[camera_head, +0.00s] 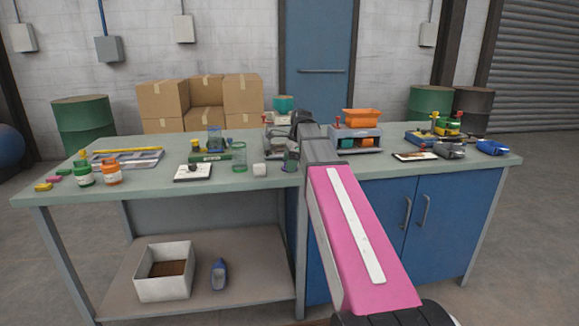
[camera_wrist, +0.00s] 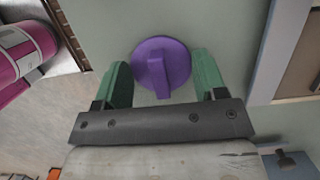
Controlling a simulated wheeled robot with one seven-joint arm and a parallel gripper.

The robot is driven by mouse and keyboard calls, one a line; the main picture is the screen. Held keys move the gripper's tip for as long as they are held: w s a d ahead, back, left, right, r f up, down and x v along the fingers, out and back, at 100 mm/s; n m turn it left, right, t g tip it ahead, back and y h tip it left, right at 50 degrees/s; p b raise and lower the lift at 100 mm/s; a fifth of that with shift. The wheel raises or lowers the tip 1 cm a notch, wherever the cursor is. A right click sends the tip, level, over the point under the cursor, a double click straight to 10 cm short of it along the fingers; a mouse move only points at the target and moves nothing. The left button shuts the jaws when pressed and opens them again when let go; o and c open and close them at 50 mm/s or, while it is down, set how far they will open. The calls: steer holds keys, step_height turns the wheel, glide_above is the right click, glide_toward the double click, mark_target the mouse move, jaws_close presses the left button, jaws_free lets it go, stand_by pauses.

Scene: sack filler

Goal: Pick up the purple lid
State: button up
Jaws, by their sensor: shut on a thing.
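The purple lid (camera_wrist: 176,62) is round with a raised bar across its top. It shows in the wrist view between the two green fingers of my gripper (camera_wrist: 161,76), which is shut on it. The lid has a plain grey-green surface (camera_wrist: 222,25) behind it; I cannot tell whether it touches that surface.
On the right is a grey stand with an orange hopper (camera_head: 361,117). A white bin (camera_head: 164,271) sits on the lower shelf.

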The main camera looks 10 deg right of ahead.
step_height(320, 180, up, 4)
steer(key=shift+r, duration=0.25)
steer(key=s+a+r, duration=0.1)
steer(key=a+r, duration=0.1)
steer(key=a, duration=0.1)
steer(key=s+a+r, duration=0.1)
steer(key=a+r, duration=0.1)
steer(key=a, duration=0.2)
steer(key=s+a+r, duration=0.1)
steer(key=a+r, duration=0.1)
steer(key=a, duration=0.1)
steer(key=shift+a+r, duration=0.15)
steer(key=shift+a, duration=0.15)
steer(key=shift+d+r, duration=0.15)
steer(key=shift+d, duration=0.15)
steer(key=w+d+r+m+t, duration=0.1)
steer(key=d+m, duration=0.2)
steer(key=d, duration=0.7)
steer(key=w+d+r+m, duration=0.1)
steer(key=w+d+m, duration=0.1)
steer(key=d, duration=0.8)
steer(key=shift+d+m+t+h, duration=0.3)
steer(key=shift+m+t, duration=0.1)
steer(key=shift+m, duration=0.3)
steer(key=shift+f, duration=3)
steer(key=shift+f, duration=0.15)
